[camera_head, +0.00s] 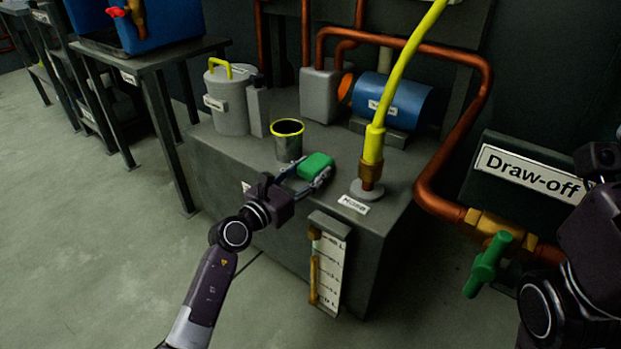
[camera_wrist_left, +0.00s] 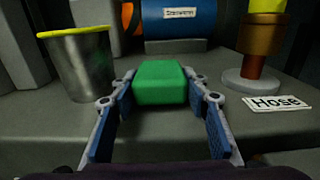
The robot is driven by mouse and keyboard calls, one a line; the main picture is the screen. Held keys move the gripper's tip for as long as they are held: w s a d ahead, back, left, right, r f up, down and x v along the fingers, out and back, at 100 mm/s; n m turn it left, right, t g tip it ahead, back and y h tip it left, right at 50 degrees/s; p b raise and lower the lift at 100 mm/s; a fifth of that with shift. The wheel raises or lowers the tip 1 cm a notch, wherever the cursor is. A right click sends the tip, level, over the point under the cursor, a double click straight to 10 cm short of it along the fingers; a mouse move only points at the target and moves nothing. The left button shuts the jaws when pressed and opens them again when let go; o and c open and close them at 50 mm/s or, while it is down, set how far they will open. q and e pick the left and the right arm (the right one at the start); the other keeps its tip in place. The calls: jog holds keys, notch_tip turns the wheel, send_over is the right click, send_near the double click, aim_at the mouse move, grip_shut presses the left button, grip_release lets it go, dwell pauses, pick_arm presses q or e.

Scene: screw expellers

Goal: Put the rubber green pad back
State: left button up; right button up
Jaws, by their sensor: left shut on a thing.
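The green pad (camera_head: 316,165) is a small rounded block between the fingertips of my left gripper (camera_head: 305,176), over the front part of the grey bench top. My left gripper (camera_wrist_left: 160,95) is shut on the pad, which also shows in the left wrist view (camera_wrist_left: 160,82). I cannot tell whether the pad touches the bench top. My right arm shows at the right edge of the head view, but its fingertips are not clearly seen.
A metal cup with a yellow rim (camera_head: 288,141) stands just behind the left gripper. A yellow hose on a copper fitting (camera_head: 371,172) stands to the right, by a HOSE label (camera_head: 353,205). A grey canister (camera_head: 227,100) and a blue cylinder (camera_head: 393,104) stand farther back.

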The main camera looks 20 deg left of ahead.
pick_arm(q)
jog(key=shift+f, duration=0.15)
jog(key=shift+f, duration=0.15)
jog(key=o, duration=1)
